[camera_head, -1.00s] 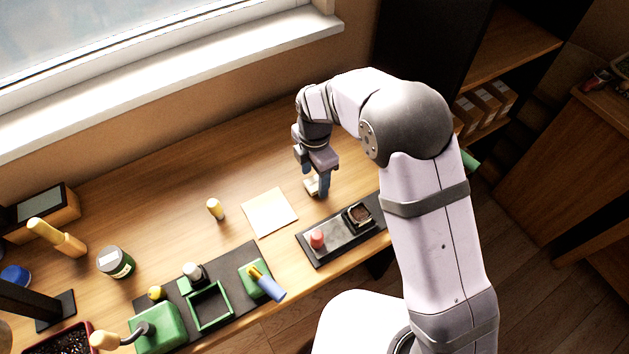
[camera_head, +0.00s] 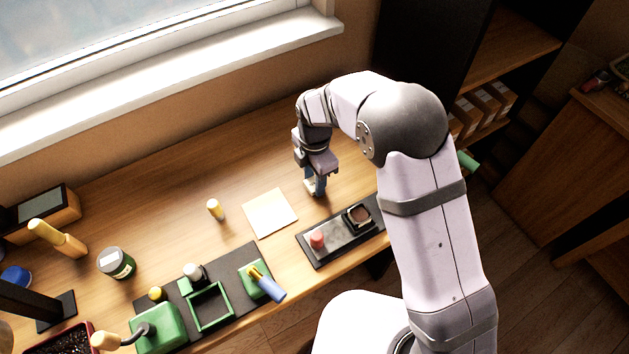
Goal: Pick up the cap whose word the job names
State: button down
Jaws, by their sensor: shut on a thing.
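My gripper (camera_head: 315,188) points down near the tabletop, behind the dark tray. It is shut on a small pale thing (camera_head: 310,187) at its fingertips. The fingers hide most of that thing, and I cannot tell whether it is a cap or read a word on it. I cannot tell whether it touches the table. A small red piece (camera_head: 317,239) stands on the left of the dark tray (camera_head: 338,244). A slim yellow-topped piece (camera_head: 215,209) stands on the wood to the left. No word is legible on any piece.
A square of pale paper (camera_head: 270,213) lies left of my gripper. A black mat (camera_head: 240,262) at the front holds a green frame (camera_head: 210,306), green blocks and a blue-handled tool (camera_head: 268,284). Bare wood lies behind my gripper.

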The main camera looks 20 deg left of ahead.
notch_tip(320, 180, up, 10)
jog(key=b, duration=0.2)
jog(key=shift+f, duration=0.25)
